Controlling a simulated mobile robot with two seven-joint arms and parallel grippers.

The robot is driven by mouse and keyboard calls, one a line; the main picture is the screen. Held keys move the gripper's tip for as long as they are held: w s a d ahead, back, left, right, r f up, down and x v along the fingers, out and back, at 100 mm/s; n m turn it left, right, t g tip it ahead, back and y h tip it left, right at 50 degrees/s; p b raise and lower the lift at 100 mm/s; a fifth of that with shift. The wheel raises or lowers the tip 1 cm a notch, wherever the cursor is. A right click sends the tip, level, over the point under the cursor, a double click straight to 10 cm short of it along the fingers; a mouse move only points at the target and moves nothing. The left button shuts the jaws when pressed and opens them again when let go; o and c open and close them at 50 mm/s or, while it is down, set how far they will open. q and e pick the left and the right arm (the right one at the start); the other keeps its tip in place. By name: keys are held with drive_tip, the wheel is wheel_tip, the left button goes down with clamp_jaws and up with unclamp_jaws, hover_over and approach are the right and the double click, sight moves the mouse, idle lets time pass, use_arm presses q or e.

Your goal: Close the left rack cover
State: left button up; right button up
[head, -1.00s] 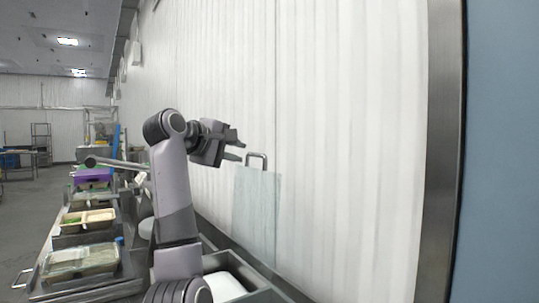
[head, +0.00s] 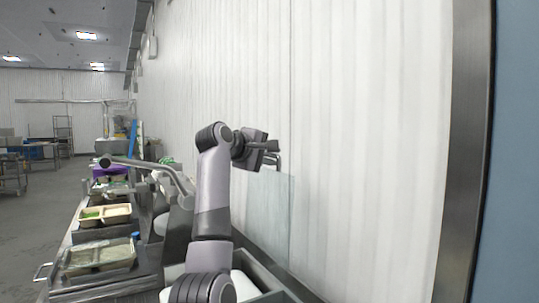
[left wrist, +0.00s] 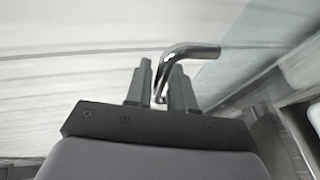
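The left rack cover is a clear, pale panel (head: 268,215) standing upright close to the white wall. A bent metal handle is at its top edge, partly hidden by my left gripper (head: 272,154) in the head view. In the left wrist view the shiny handle (left wrist: 193,50) runs down between the two fingers of my left gripper (left wrist: 160,78). The gap between the fingers is narrow and the fingers look shut on the handle. My right gripper is not in view.
A metal counter with food trays (head: 98,256) and a cream two-part tray (head: 104,215) runs along the left. A grey bar (head: 145,166) sticks out above it. The ribbed white wall (head: 370,140) is close behind the panel. Open floor lies at far left.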

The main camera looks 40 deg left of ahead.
use_arm(q)
clamp_jaws()
drive_tip(key=shift+s, duration=0.15)
